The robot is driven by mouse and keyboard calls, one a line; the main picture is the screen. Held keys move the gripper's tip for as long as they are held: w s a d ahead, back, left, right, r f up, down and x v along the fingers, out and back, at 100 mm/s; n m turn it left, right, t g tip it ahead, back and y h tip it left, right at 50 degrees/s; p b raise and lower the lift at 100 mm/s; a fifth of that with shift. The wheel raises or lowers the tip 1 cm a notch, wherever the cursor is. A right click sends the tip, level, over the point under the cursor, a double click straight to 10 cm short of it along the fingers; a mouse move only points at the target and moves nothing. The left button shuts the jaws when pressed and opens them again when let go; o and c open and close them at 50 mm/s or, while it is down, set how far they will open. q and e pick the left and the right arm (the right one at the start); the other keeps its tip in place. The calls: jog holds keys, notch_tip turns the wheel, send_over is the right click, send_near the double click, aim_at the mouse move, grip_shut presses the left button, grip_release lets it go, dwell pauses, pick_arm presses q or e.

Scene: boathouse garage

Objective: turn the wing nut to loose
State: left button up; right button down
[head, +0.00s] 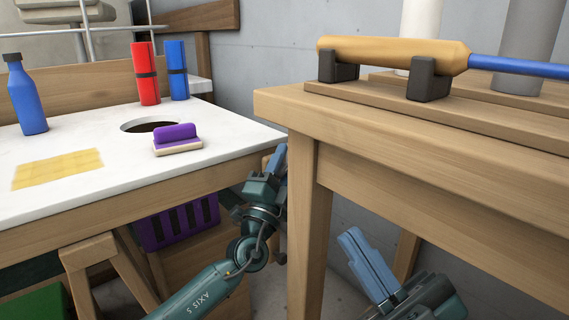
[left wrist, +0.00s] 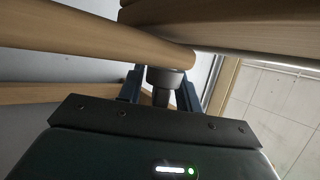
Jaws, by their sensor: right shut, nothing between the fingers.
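No wing nut can be clearly made out. In the left wrist view a grey round piece with a narrower dark stem (left wrist: 164,80) sits below the wooden edge, between the two fingers of my left gripper (left wrist: 160,92). The fingers stand apart on either side of it; I cannot tell whether they touch it. In the head view my left gripper (head: 279,163) is beside the left end of the right-hand workbench (head: 420,165), partly hidden by its leg. My right gripper (head: 365,262) is shut and empty, low in front of that bench.
A wooden-handled tool (head: 390,52) with a blue shaft rests on dark blocks on the bench. A purple crate (head: 178,226) is below.

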pick_arm(q)
jog(key=shift+c, duration=0.4)
jog(key=c, duration=0.5)
jog(key=shift+c, duration=0.2)
